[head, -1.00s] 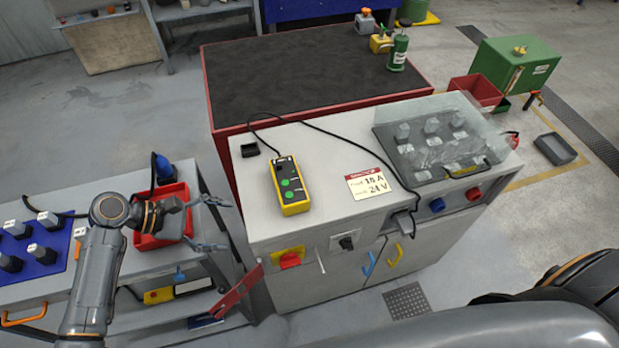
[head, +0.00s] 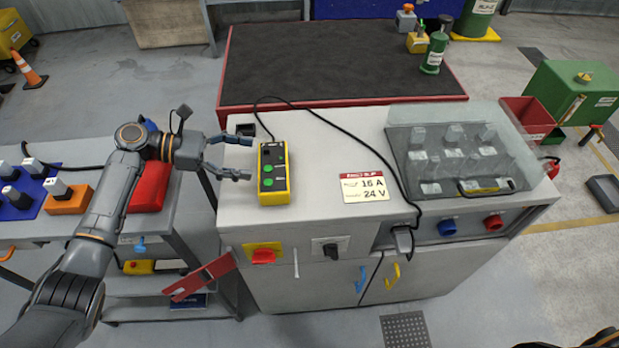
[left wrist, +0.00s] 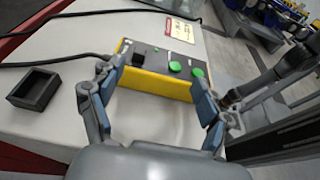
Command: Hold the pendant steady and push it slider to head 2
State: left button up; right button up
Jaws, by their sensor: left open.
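The pendant (head: 274,172) is a yellow box with a dark face and green buttons. It lies flat on the left part of the grey cabinet top, with a black cable leaving its far end. In the left wrist view the pendant (left wrist: 158,84) spans the space ahead of the fingers, showing its yellow side, two green buttons and a small black slider knob (left wrist: 139,57). My left gripper (head: 246,157) is open beside the pendant's left side, its fingers pointing at it. In the left wrist view the gripper (left wrist: 155,100) has nothing between its fingertips that I can see gripped.
A small black open holder (left wrist: 35,88) sits on the cabinet top near the pendant. A label card (head: 364,187) lies to the right, and a clear-covered panel (head: 455,160) stands farther right. The black cable (head: 345,145) crosses the top. The red-edged dark table (head: 340,65) adjoins behind.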

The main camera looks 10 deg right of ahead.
aim_at(272, 162)
pick_arm(q)
jog(key=shift+d+f+b, duration=0.35)
jog(key=shift+d+f, duration=0.3)
jog(key=shift+d, duration=0.05)
jog(key=shift+s+d+f+b, duration=0.1)
jog(key=shift+d+f+b, duration=0.2)
jog(key=shift+d, duration=0.2)
jog(key=b+x, duration=0.1)
jog(key=x, duration=0.2)
jog(key=shift+d+f+b, duration=0.15)
jog(key=shift+d+b, duration=0.2)
jog(key=shift+b, duration=0.05)
jog(key=x, duration=0.2)
jog(key=p+x, duration=0.1)
jog(key=shift+d+r, duration=0.15)
jog(key=shift+r, duration=0.15)
jog(key=shift+x, duration=0.8)
jog(key=shift+f, duration=0.15)
pick_arm(e)
jog(key=f, duration=0.1)
jog(key=d+f, duration=0.1)
jog(key=shift+f, duration=0.3)
pick_arm(q)
grip_shut()
jog(key=shift+c, duration=0.2)
grip_release()
